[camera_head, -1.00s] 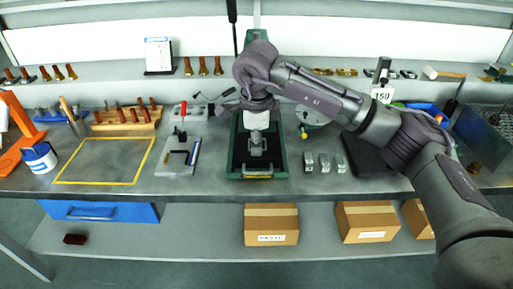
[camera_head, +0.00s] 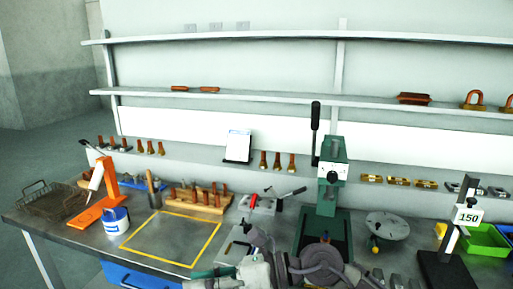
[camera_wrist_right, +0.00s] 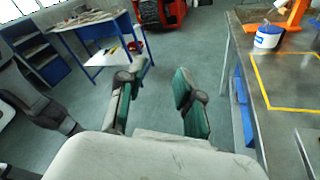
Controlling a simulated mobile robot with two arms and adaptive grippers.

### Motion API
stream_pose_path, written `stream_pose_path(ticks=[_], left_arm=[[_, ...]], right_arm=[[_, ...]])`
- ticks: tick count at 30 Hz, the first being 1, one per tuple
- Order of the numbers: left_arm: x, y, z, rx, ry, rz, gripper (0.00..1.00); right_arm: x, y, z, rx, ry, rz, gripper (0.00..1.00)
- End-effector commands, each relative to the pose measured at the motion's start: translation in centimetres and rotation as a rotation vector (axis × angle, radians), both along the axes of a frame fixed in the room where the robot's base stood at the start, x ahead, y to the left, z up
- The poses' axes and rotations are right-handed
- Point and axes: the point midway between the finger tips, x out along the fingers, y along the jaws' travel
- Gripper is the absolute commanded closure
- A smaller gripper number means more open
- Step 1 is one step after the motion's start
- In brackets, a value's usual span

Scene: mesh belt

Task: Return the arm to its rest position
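My right arm (camera_head: 325,262) shows only in part at the bottom edge of the head view, folded low in front of the bench. In the right wrist view my right gripper (camera_wrist_right: 158,98) has its two green-padded fingers well apart, with nothing between them. It is over open floor, beside the front edge of the bench (camera_wrist_right: 284,92). My left gripper is in neither view.
A green press (camera_head: 329,190) stands on the bench behind my arm. Left of it are a yellow-outlined area (camera_head: 170,240), a white-blue tin (camera_head: 115,221) and an orange stand (camera_head: 100,198). A black stand (camera_head: 450,250) is at right. A blue-legged table (camera_wrist_right: 90,28) stands across the floor.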

Motion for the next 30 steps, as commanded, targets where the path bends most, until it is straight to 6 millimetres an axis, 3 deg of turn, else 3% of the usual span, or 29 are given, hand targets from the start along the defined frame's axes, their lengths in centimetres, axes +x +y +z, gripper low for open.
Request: stream_pose_path(ticks=[2, 4, 6, 8, 11, 12, 16, 21, 25, 26, 30], left_arm=[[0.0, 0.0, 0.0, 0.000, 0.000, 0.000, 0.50], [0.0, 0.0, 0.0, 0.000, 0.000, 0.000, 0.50], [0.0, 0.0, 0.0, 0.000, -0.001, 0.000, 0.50], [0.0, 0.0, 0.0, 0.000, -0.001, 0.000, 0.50], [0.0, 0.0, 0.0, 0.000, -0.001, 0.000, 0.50], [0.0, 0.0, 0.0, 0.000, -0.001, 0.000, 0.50], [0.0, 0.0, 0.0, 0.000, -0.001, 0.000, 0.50], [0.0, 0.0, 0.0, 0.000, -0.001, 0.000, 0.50], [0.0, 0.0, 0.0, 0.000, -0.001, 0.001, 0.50], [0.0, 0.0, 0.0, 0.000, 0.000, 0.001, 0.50], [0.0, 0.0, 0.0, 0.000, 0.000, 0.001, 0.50]], right_arm=[[-0.4, 0.0, 3.9, 0.309, 0.195, -0.101, 0.65], [0.9, -1.9, 6.6, 0.556, 0.379, -0.216, 0.65], [2.8, -5.1, 7.7, 0.782, 0.577, -0.353, 0.65], [4.7, -8.6, 7.2, 0.959, 0.756, -0.487, 0.65], [7.0, -14.8, 3.4, 1.203, 1.054, -0.732, 0.65], [7.3, -17.0, 1.2, 1.276, 1.162, -0.827, 0.65], [6.2, -22.8, -6.8, 1.452, 1.486, -1.136, 0.65], [0.3, -27.4, -17.0, 1.554, 1.854, -1.544, 0.65], [-4.9, -28.9, -21.9, 1.554, 2.048, -1.791, 0.65], [-6.0, -29.1, -22.7, -1.512, -2.033, 1.794, 0.65], [-10.7, -29.7, -25.5, -1.309, -1.922, 1.762, 0.65]])
